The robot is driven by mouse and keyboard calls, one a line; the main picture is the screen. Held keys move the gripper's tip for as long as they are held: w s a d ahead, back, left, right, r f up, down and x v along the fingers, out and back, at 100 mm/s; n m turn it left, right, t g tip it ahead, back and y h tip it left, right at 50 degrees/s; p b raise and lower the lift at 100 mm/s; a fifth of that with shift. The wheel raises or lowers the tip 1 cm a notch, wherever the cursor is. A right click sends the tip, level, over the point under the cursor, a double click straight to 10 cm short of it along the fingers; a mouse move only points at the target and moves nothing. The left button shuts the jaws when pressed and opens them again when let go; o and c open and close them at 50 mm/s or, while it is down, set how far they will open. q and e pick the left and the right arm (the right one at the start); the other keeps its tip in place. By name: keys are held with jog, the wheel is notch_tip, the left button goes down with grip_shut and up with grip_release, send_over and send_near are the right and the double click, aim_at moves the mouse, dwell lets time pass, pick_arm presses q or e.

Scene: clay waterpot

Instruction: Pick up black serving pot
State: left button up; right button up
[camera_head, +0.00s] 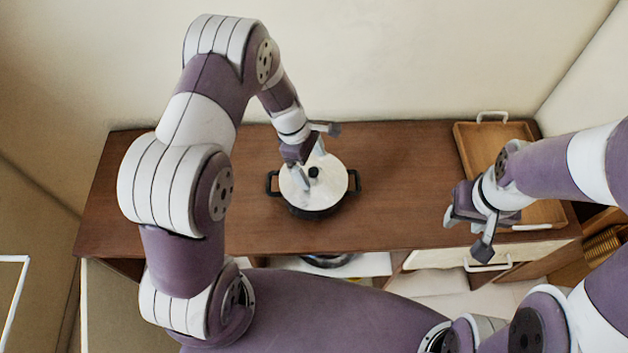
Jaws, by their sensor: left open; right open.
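The black serving pot (318,212) stands upright on the wooden cabinet top, left of its middle. It has a pale lid (334,176) with a black knob, and a black handle on each side. My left gripper (311,168) is open over the pot's lid, close to the knob. I cannot tell whether its fingers touch the lid. My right gripper (466,233) is open and empty at the cabinet's front right, well away from the pot.
A wooden tray (473,144) with white handles lies at the right end of the cabinet top (400,190), partly hidden by my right arm. The wall (400,60) stands close behind. The top is clear between pot and tray. A drawer front (487,256) is below.

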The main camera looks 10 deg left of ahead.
pick_arm(q)
jog(key=shift+s+d+f, duration=0.1)
jog(key=shift+s+f, duration=0.1)
jog(key=shift+f, duration=0.5)
jog(key=shift+w+f, duration=0.1)
jog(key=shift+w, duration=0.05)
jog(key=shift+c, duration=0.2)
jog(key=shift+s, duration=0.2)
grip_shut()
dwell(0.4)
